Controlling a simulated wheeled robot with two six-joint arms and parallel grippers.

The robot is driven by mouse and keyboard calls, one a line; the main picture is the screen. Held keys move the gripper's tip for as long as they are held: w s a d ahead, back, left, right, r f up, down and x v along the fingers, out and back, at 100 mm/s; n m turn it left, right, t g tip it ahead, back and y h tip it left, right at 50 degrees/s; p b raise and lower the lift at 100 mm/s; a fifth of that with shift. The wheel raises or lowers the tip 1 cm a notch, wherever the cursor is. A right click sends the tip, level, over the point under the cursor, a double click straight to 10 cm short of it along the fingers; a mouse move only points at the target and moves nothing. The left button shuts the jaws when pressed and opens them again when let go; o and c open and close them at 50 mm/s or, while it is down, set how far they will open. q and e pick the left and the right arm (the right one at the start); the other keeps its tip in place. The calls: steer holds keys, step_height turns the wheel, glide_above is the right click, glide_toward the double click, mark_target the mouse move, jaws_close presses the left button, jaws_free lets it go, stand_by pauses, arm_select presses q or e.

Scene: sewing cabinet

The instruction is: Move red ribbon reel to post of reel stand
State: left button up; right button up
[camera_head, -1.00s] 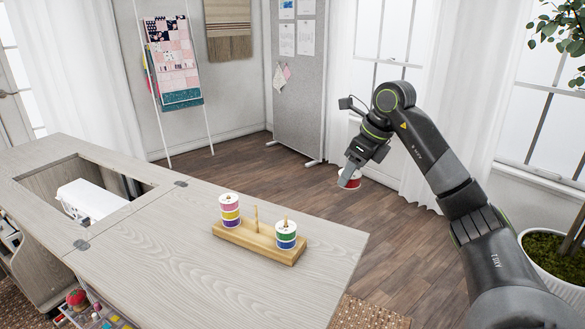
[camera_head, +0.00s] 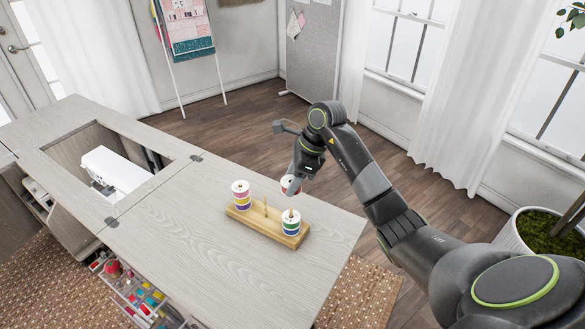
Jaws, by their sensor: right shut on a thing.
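My right gripper (camera_head: 294,179) is shut on the red ribbon reel (camera_head: 286,187), which shows partly behind the fingers. The reel stand (camera_head: 252,220) is a wooden base on the cabinet top. Its left post carries stacked reels (camera_head: 240,195) with pink, yellow and purple bands. Its right post carries stacked reels (camera_head: 291,223) with green and blue bands. The middle post (camera_head: 266,207) is bare. The held reel appears above and behind the stand, between the middle and right posts in the picture; its exact height is hard to tell. My left gripper is out of view.
The cabinet top (camera_head: 190,250) is clear around the stand. A white sewing machine (camera_head: 115,173) sits in the opening at the left. An open drawer of sewing supplies (camera_head: 140,290) juts out at the front. A potted plant (camera_head: 545,228) stands at the right.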

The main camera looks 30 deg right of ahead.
step_height(320, 180, down, 5)
steer(key=b, duration=0.2)
steer(key=shift+b, duration=0.3)
steer(key=shift+f, duration=0.15)
steer(key=shift+f+b, duration=0.6)
steer(key=shift+b, duration=0.2)
steer(key=shift+f+b, duration=1.5)
steer(key=shift+b, duration=0.3)
steer(key=o, duration=1)
